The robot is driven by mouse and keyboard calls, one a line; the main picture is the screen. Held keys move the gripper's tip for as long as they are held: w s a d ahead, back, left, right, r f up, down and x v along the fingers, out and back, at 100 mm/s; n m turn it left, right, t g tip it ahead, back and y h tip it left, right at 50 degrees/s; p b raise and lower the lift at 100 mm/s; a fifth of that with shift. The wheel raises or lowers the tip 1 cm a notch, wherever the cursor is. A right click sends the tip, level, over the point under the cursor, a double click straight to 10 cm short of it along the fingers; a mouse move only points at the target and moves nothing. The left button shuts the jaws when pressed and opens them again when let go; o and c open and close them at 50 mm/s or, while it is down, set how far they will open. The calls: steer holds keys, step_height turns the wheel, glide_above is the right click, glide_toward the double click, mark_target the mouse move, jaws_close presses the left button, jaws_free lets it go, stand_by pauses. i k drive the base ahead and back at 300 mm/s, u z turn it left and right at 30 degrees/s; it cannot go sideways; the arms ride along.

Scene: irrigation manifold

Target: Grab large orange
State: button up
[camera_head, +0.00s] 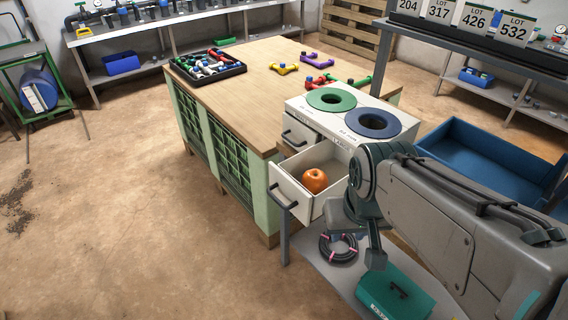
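A large, rounded orange object (315,181) with a darker top lies inside the pulled-out drawer (294,199) of a white cabinet. Its top and near side show above the drawer wall. My gripper (362,236) hangs at the end of my grey arm, just right of the drawer and apart from the orange object. Its fingers are seen poorly, so whether they are open or shut is unclear. My arm hides part of the cabinet front and the drawer's right end.
The drawer's dark handle (283,196) sticks out to the left. Green (331,100) and blue (373,124) rings top the cabinet. A wooden table (262,92) with colored fittings stands behind. A coiled hose (338,247) and green case (396,293) lie below. Floor at left is clear.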

mark_target(315, 180)
steer(key=u, duration=1.7)
steer(key=i, duration=1.6)
steer(key=z, duration=3.6)
